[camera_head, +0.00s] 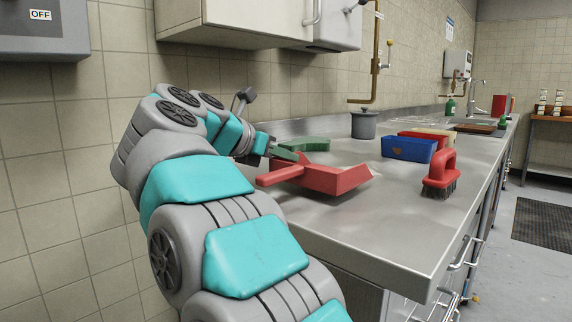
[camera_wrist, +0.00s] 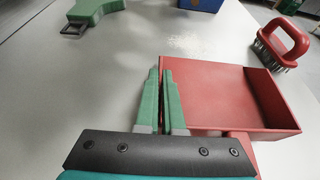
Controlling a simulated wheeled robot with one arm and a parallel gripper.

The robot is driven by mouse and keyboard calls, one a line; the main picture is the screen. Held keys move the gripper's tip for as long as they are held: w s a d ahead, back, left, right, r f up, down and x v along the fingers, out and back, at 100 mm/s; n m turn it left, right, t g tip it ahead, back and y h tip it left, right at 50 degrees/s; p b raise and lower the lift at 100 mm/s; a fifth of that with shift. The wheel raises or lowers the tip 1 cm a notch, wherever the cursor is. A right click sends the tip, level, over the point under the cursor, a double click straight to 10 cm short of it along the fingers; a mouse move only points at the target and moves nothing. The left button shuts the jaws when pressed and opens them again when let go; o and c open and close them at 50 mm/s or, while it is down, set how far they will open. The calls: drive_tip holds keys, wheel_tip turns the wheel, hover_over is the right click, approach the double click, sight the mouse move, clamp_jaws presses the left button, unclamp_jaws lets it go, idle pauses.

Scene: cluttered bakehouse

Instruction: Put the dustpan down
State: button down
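The red dustpan (camera_head: 340,180) is at the near left end of the steel counter, its handle pointing left towards my arm. In the wrist view the dustpan (camera_wrist: 230,95) fills the right middle, with its open tray facing up. My gripper (camera_head: 283,153) is at its back side. In the wrist view the green fingers of my gripper (camera_wrist: 161,75) are close together with the dustpan's side wall between them. The pan looks slightly tilted in the head view; I cannot tell whether it touches the counter (camera_head: 400,222).
A red-handled brush (camera_head: 440,174) stands right of the dustpan. A blue bin (camera_head: 409,149), a lidded grey pot (camera_head: 363,125) and a green item (camera_head: 308,144) stand behind. Pale powder (camera_wrist: 185,43) lies on the counter. Bare counter lies between the dustpan and the brush.

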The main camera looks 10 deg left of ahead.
drive_tip(key=shift+f, duration=0.9)
drive_tip(key=shift+f, duration=0.2)
drive_tip(key=c, duration=1)
unclamp_jaws()
drive_tip(key=shift+c, duration=0.2)
drive_tip(key=shift+r, duration=0.15)
drive_tip(key=shift+r, duration=0.2)
drive_tip(key=v, duration=1.1)
drive_tip(key=shift+s+a, duration=0.15)
drive_tip(key=shift+s, duration=0.3)
